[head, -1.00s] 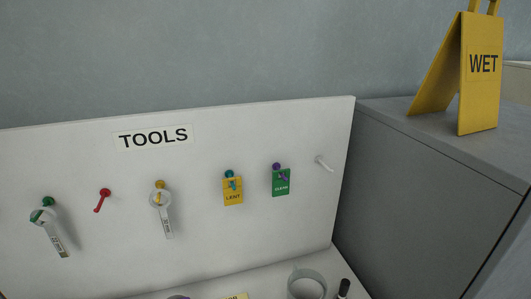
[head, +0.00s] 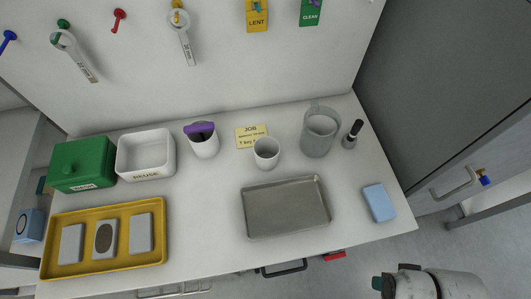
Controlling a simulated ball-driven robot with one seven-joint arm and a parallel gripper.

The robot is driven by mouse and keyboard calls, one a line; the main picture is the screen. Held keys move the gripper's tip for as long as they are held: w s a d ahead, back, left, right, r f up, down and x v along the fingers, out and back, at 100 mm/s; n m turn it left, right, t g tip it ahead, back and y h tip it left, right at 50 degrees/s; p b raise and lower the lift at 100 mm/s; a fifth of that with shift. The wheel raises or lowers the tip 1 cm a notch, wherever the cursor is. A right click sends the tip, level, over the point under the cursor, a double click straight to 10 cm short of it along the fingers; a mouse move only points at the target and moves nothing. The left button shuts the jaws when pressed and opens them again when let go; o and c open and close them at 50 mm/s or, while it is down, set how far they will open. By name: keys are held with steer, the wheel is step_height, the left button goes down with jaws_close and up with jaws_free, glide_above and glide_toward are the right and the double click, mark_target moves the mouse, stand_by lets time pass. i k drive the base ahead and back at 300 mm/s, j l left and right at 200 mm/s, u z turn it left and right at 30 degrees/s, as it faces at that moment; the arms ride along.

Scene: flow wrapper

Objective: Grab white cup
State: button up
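An empty white cup (head: 266,154) stands upright on the white worktop, in front of the yellow job card. A second white cup (head: 204,146) stands to its left, with a purple item across its top. Both cups are clear of any gripper. Part of my arm (head: 430,285) shows at the bottom right, beyond the worktop's front edge. My gripper itself cannot be made out in the head view.
A grey jug (head: 319,133) and a dark-topped bottle (head: 352,134) stand right of the cup. A metal tray (head: 286,231) lies in front of it. A blue block (head: 379,203), white bin (head: 146,155), green box (head: 83,164) and yellow tray (head: 104,265) are also on the worktop.

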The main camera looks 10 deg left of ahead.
mark_target(267, 148)
steer(key=u, duration=1.75)
steer(key=k+l+u, duration=0.15)
steer(key=l, duration=0.2)
steer(key=l+u, duration=0.1)
steer(key=l, duration=0.2)
steer(key=k+l+u, duration=0.15)
steer(key=l, duration=0.2)
steer(key=k+l+u, duration=0.1)
steer(key=l, duration=0.2)
steer(key=k, duration=0.05)
